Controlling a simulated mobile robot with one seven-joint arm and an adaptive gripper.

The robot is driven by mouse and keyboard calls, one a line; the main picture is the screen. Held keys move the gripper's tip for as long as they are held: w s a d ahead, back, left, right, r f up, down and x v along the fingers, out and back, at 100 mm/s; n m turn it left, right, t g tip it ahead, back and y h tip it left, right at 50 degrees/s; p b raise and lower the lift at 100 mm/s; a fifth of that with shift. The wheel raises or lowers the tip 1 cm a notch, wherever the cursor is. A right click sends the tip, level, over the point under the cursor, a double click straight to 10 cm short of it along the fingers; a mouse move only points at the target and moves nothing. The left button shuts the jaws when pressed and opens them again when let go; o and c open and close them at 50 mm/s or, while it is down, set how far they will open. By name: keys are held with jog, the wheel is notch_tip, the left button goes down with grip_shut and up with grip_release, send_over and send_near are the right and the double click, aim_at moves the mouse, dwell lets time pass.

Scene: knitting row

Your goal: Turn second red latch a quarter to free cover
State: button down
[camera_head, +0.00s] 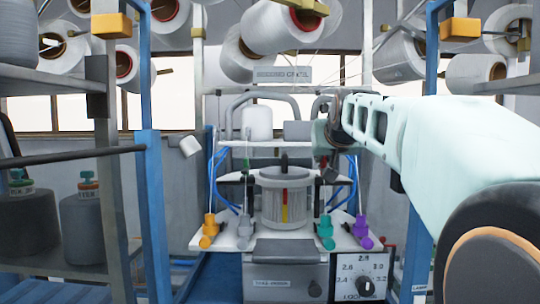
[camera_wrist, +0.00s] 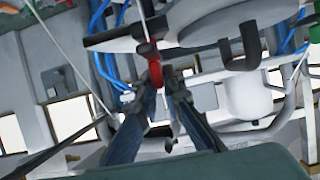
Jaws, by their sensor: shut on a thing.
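The red latch (camera_wrist: 155,72) is a small curved red piece below a dark bar in the wrist view. My gripper (camera_wrist: 164,82) has its two dark fingers closed in at the latch, with the red part showing at the fingertips. In the head view my gripper (camera_head: 328,172) is at the right side of the ribbed grey cylinder (camera_head: 272,208), and the latch cannot be made out there. The cylinder has a dark knob on top and a red and yellow stripe on its front. Which part is the cover is not clear.
The cylinder stands on a white plate (camera_head: 236,238) with orange, grey, teal and purple fittings along its front. Blue tubes (camera_head: 217,180) curve at both sides. A blue post (camera_head: 153,215) stands left. A dial panel (camera_head: 362,275) is below right. Yarn cones hang above.

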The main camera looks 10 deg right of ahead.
jog(key=shift+f, duration=0.1)
jog(key=c, duration=2.1)
grip_release()
jog(key=shift+r, duration=5.05)
